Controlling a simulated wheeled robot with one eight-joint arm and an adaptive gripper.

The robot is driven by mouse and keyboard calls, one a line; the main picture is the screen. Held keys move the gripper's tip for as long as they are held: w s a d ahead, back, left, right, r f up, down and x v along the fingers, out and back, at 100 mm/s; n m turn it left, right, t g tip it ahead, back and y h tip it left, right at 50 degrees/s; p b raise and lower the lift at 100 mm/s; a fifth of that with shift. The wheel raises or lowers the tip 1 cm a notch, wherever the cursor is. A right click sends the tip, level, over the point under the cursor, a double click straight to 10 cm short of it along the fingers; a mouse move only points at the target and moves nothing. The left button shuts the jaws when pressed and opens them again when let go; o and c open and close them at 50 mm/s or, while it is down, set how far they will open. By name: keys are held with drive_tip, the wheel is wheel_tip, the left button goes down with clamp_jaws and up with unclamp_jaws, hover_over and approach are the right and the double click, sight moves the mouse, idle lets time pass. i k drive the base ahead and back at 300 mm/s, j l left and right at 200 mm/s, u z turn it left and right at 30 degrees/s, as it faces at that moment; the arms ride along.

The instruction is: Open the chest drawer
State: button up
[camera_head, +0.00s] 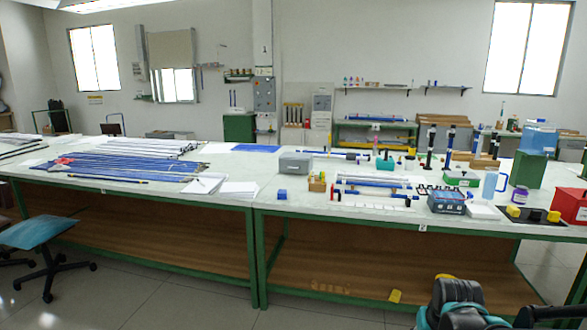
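A small grey box (295,162) stands on the long white-topped table, left of the picture's middle part of the right-hand bench. It looks like the chest; a small dark mark shows on its front, and its drawer looks closed, though it is too small to be sure. Part of my arm, black and teal, shows at the bottom right, in front of the table and far from the grey box. I cannot make out my gripper's fingers there.
Blue and white rods (130,165) cover the left table. Near the box are a blue cube (282,195), a wooden block (317,182) and a rod fixture (372,193). A blue-grey case (446,203) and a red box (570,205) stand right. A stool (40,233) stands at left.

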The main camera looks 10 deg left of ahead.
sight(295, 166)
drive_tip(key=i+j+u, duration=0.2)
drive_tip(key=i+j, duration=0.15)
drive_tip(key=i+j+u, duration=0.15)
drive_tip(key=i+j, duration=0.25)
drive_tip(key=i+j+u, duration=0.2)
drive_tip(key=i+j, duration=0.2)
drive_tip(key=i+j+u, duration=0.15)
drive_tip(key=i+j, duration=0.15)
drive_tip(key=i, duration=0.15)
drive_tip(key=i+j+u, duration=0.2)
drive_tip(key=i, duration=0.25)
drive_tip(key=i+j+u, duration=0.15)
drive_tip(key=i, duration=0.3)
